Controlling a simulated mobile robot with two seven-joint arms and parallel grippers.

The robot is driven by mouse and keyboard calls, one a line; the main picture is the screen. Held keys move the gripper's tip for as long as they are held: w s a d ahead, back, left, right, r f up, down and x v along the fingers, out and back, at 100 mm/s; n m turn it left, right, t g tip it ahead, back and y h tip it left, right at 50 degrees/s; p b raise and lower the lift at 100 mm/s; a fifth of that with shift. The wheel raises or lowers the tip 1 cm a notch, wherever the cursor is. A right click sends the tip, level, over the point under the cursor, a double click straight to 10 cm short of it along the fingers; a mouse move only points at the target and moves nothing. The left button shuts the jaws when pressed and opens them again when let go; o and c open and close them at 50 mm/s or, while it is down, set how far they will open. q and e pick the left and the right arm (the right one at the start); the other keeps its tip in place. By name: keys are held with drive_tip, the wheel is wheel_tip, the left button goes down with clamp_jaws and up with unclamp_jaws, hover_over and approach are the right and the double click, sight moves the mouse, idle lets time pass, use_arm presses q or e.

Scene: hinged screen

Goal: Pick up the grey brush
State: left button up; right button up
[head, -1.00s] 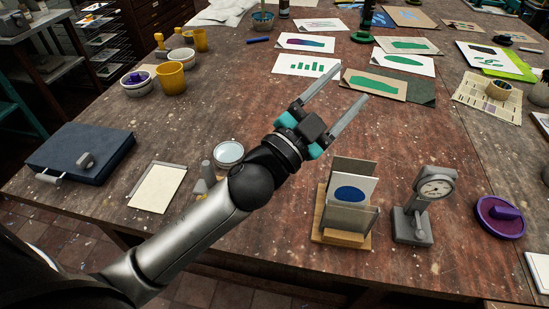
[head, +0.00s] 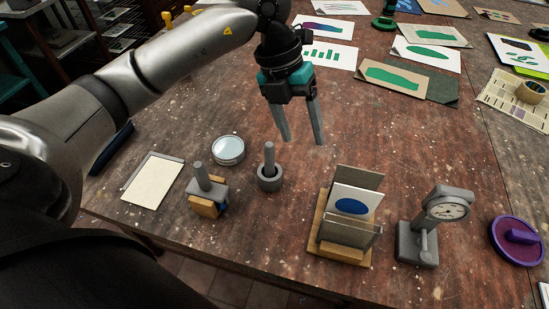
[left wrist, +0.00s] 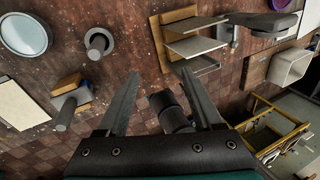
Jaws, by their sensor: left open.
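Two small grey-handled tools stand near the table's front. One is a round grey piece with an upright handle (head: 269,178), also in the left wrist view (left wrist: 97,42). The other is a grey-handled block (head: 207,190) with wood and blue parts, also in the left wrist view (left wrist: 70,100). I cannot tell for sure which is the grey brush. No bristles show on either. My left gripper (head: 302,142) points down, open and empty, above and to the right of the round piece. Its fingers also show in the left wrist view (left wrist: 161,73). My right gripper is not in view.
A wooden rack with upright cards (head: 345,248) and a grey dial gauge (head: 432,225) stand right of the tools. A round shallow dish (head: 228,149) and a cream pad (head: 153,181) lie left. A purple round tool (head: 518,238) is far right. Bare table lies beyond the rack.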

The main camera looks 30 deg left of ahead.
sight(269, 155)
use_arm(q)
drive_tip(key=w+a+r+n+y, duration=0.1)
drive_tip(key=a+n+y, duration=0.15)
drive_tip(key=a, duration=0.55)
drive_tip(key=shift+m+y, duration=0.35)
drive_tip(key=shift+y, duration=0.2)
wheel_tip(269, 155, down, 8)
drive_tip(key=shift+f, duration=0.1)
drive_tip(key=shift+w+d+f+b, duration=0.1)
drive_tip(key=shift+w+f+b, duration=0.05)
drive_tip(key=shift+f, duration=1.5)
drive_tip(key=shift+w+d+f+b, duration=0.1)
drive_tip(key=shift+f+b, duration=0.05)
drive_tip(key=shift+f, duration=1.45)
drive_tip(key=shift+c, duration=0.4)
clamp_jaws()
